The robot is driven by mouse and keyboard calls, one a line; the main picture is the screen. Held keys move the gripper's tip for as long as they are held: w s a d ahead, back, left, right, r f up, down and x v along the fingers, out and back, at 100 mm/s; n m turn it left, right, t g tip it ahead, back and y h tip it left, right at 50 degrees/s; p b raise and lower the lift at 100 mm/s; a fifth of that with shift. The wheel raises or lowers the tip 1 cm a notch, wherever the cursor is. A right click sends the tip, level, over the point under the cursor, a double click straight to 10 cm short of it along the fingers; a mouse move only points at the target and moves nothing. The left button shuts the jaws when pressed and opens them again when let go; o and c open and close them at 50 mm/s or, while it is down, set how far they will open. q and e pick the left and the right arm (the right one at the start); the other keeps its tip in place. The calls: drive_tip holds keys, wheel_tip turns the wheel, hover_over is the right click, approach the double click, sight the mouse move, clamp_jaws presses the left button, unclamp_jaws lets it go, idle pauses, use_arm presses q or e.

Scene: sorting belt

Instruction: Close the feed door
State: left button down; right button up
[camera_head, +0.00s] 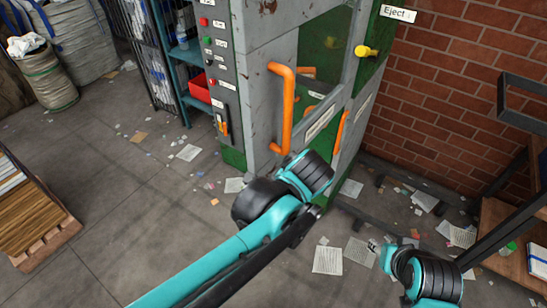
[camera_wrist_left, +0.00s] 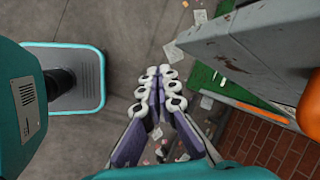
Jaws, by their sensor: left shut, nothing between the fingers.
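The grey, worn machine (camera_head: 258,50) carries an orange vertical handle (camera_head: 287,112) on its front. A second orange handle (camera_head: 340,131) is lower and to the right, by a green section. I cannot tell for sure which panel is the feed door or how far it is open. My left gripper (camera_wrist_left: 160,78) is shut and empty in the wrist view. A grey panel (camera_wrist_left: 250,48) and an orange part (camera_wrist_left: 311,112) are to its right, apart from the fingers. In the head view my left wrist is just below the first handle and hides the fingers. My right gripper is out of sight.
A button panel (camera_head: 206,42) is on the machine's left side. A yellow knob (camera_head: 366,51) is under the Eject sign (camera_head: 398,12). A brick wall (camera_head: 450,90) stands at the right, with a wooden shelf (camera_head: 500,225). Papers litter the floor; a pallet (camera_head: 35,225) is at the left.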

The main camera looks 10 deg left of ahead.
use_arm(q)
drive_tip(key=w+d+r+m+y+p, duration=0.2)
drive_tip(key=d+r+m+y+p, duration=0.3)
drive_tip(key=d+r+m+p, duration=0.6)
drive_tip(key=n+b, duration=0.3)
drive_tip(key=b, duration=0.2)
approach(262, 169)
wheel_tip(262, 169, down, 3)
drive_tip(key=a, duration=0.2)
drive_tip(key=w+a, duration=0.1)
drive_tip(key=shift+a+f, duration=0.15)
drive_tip(key=shift+f, duration=0.25)
drive_tip(key=shift+w+a, duration=0.2)
drive_tip(key=shift+a, duration=0.25)
drive_tip(key=shift+a, duration=0.1)
